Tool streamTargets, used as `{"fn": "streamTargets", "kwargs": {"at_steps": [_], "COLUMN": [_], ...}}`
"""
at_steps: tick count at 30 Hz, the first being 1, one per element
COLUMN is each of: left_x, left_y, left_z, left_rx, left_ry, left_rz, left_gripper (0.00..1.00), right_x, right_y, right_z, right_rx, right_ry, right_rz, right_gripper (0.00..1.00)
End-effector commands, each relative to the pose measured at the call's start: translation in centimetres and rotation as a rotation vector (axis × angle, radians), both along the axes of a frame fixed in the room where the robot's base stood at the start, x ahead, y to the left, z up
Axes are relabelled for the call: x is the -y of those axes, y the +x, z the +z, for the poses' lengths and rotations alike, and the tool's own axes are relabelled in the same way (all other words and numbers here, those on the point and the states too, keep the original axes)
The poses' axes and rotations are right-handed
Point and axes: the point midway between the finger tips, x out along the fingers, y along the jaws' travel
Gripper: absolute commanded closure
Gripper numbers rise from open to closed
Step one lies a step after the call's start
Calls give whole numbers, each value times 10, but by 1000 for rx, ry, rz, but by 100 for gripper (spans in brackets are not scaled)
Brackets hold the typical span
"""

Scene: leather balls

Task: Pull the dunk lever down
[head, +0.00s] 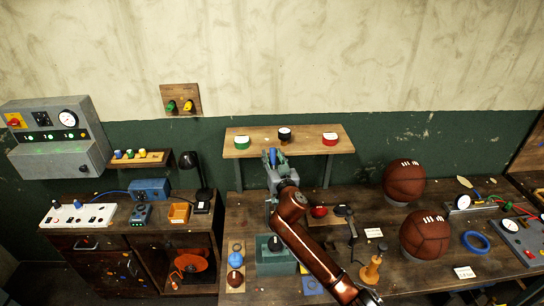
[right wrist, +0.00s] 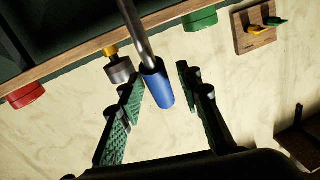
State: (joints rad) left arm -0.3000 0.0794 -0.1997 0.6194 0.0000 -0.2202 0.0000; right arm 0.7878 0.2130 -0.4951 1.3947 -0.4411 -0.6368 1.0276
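The dunk lever shows in the right wrist view as a metal rod with a blue grip (right wrist: 158,88). In the head view a blue tip (head: 272,155) shows at my right gripper (head: 274,164), in front of the shelf. In the right wrist view my right gripper (right wrist: 159,78) is open, with green-padded fingers. The blue grip lies between the two fingers in the picture, with a gap on each side. The rod's lower end is hidden in the head view by my right arm. My left gripper is not in view.
A wooden shelf (head: 238,150) carries green, dark and red round pieces. The workbench below holds two brown leather balls (head: 404,182), a teal box (head: 270,262) and a blue ring (head: 475,242). A side cabinet (head: 95,240) stands left, below a grey wall panel (head: 60,140).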

Motion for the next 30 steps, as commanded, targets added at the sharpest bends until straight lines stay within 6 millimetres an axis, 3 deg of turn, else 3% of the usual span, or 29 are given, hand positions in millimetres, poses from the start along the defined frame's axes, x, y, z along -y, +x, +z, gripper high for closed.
{"fn": "streamTargets", "kwargs": {"at_steps": [13, 30], "left_x": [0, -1], "left_y": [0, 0], "left_z": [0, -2], "left_rx": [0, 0], "left_ry": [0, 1], "left_rz": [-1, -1], "left_gripper": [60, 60], "right_x": [0, -2], "right_y": [0, -2], "right_z": [0, -1], "right_rx": [0, 4], "right_ry": [0, 2], "right_rz": [0, 2], "right_gripper": [100, 100]}}
